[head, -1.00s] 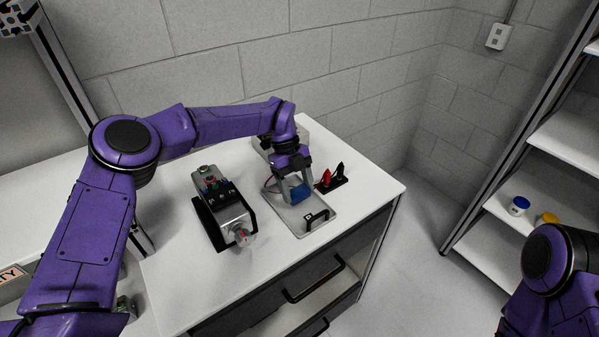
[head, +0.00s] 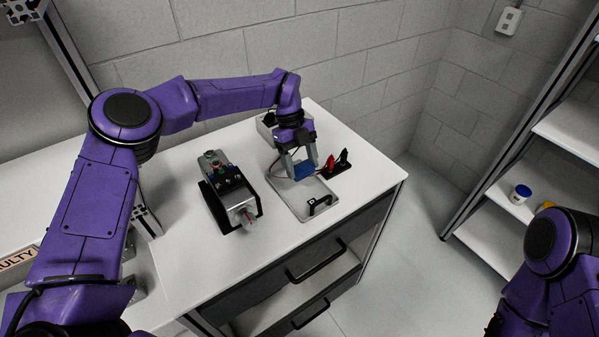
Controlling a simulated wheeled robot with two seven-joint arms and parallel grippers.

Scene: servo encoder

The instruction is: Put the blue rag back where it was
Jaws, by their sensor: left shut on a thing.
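The blue rag (head: 304,172) is a small blue piece held between the fingers of my left gripper (head: 302,167) in the head view. The gripper points down and is shut on the rag. The rag is over the far part of a light grey tray (head: 294,204) that lies on the white worktop. I cannot tell whether the rag touches the tray. My right arm shows at the lower right, but its gripper is out of view.
A grey motor unit in a black cradle (head: 233,202) stands left of the tray. Red (head: 330,163) and black (head: 343,158) pliers-like tools stand in a holder right of it. A light box (head: 267,127) is behind. The front worktop is clear. Shelves (head: 513,206) stand at the right.

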